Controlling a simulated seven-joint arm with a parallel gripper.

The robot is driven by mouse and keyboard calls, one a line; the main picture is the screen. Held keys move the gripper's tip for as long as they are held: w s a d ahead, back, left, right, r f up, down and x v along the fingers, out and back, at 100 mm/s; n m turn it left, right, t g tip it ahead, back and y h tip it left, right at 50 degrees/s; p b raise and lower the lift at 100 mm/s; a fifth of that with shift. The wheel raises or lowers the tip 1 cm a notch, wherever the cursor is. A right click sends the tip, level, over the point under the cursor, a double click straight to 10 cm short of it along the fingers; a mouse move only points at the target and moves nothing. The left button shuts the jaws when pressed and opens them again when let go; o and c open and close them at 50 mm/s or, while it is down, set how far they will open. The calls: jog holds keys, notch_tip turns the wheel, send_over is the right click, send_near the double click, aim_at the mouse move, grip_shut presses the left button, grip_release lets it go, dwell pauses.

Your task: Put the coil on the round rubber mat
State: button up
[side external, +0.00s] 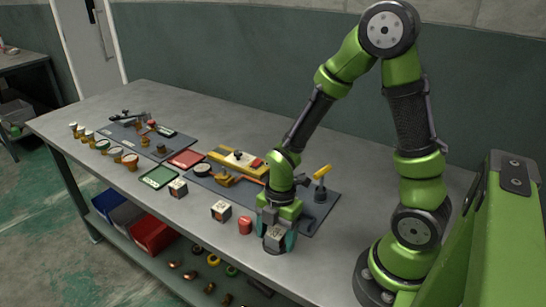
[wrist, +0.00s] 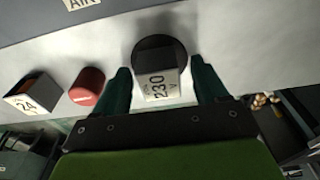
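A coil (wrist: 160,85), a pale block marked "230 V", sits on the round black rubber mat (wrist: 153,48) in the wrist view, toward the mat's near side. The mat's near edge is hidden by the coil. My gripper (wrist: 160,75) has one finger on each side of the coil, with a narrow gap showing on both sides, so it looks open around it. In the side external view my gripper (side external: 274,232) is low at the table's front edge, with the coil (side external: 272,240) between its fingers.
A red cylinder (side external: 245,225) and another coil marked "24" (wrist: 33,93) stand just left of my gripper. A further block (side external: 178,188) stands farther left. Grey mats with tools and fittings (side external: 319,205) lie behind. The table's front edge is close.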

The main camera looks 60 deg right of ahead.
notch_tip(320, 180, up, 12)
jog(key=d, duration=0.1)
notch_tip(320, 180, up, 7)
jog(key=m+t, duration=0.4)
jog(key=m, duration=0.7)
send_over(279, 229)
jog(key=s, duration=0.2)
jog(key=r+m+t, duration=0.1)
jog(key=m, duration=0.2)
jog(key=s+a+r+m+t, duration=0.1)
jog(key=r+m, duration=0.1)
jog(key=m, duration=0.2)
jog(key=s+r+m+t, duration=0.1)
jog(key=m, duration=0.3)
jog(key=shift+a+r+y, duration=0.3)
jog(key=shift+r, duration=0.05)
